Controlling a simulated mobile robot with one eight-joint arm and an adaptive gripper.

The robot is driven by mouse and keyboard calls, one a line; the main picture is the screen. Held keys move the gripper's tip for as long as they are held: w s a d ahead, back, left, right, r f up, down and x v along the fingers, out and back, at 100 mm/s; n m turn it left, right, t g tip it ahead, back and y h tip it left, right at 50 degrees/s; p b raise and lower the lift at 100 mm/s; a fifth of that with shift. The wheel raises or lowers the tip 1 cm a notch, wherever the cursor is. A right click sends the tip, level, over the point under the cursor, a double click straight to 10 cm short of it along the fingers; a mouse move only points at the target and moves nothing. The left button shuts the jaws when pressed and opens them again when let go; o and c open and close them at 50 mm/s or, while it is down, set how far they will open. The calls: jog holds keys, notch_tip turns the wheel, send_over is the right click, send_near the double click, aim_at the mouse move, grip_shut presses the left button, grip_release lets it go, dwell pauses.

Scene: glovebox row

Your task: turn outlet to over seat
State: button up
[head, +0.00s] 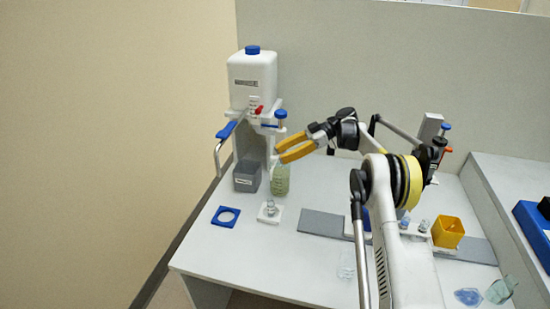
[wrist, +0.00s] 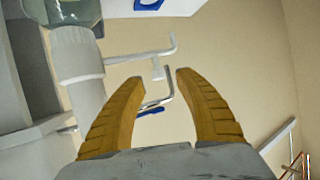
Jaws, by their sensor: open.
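The outlet (head: 218,152) is a bent, pale metal tube with a blue lever (head: 227,129), sticking out to the left of the white dispenser (head: 252,80). My gripper (head: 280,153) is open and empty, to the right of the outlet and apart from it in the head view. In the wrist view, a bent tube (wrist: 169,90) with a blue piece (wrist: 150,111) shows beyond and between my yellow fingers (wrist: 160,77); I cannot tell the distance. A blue square seat with a ring opening (head: 216,222) lies on the table. A white square seat (head: 262,218) holds a small glass vessel.
A grey labelled box (head: 246,177) and a greenish glass bottle (head: 281,182) stand beneath the dispenser, close to my gripper. A yellow cup (head: 447,232) stands at the right. The table's front left is clear.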

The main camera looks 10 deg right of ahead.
jog(key=v, duration=0.4)
jog(key=shift+d+r, duration=0.1)
jog(key=shift+d, duration=0.15)
jog(key=s+a+r+m+t+h, duration=0.1)
jog(key=s+a+r+m+h, duration=0.15)
jog(key=r, duration=0.25)
jog(key=s+a+r+m+t+h, duration=0.1)
jog(key=s+a+r+m, duration=0.15)
jog(key=r+m, duration=0.2)
jog(key=s+a+r+m+t+h, duration=0.2)
jog(key=s+r+m+h, duration=0.25)
jog(key=s, duration=0.65)
jog(key=s+d+f+m+t+h, duration=0.2)
jog(key=s+f+m, duration=0.1)
jog(key=s, duration=0.9)
jog(key=s+d+f+m+t+h, duration=0.2)
jog(key=s+f, duration=0.3)
jog(key=s, duration=0.8)
jog(key=shift+s+m+h, duration=0.3)
jog(key=shift+m+h, duration=0.45)
jog(key=shift+h, duration=0.05)
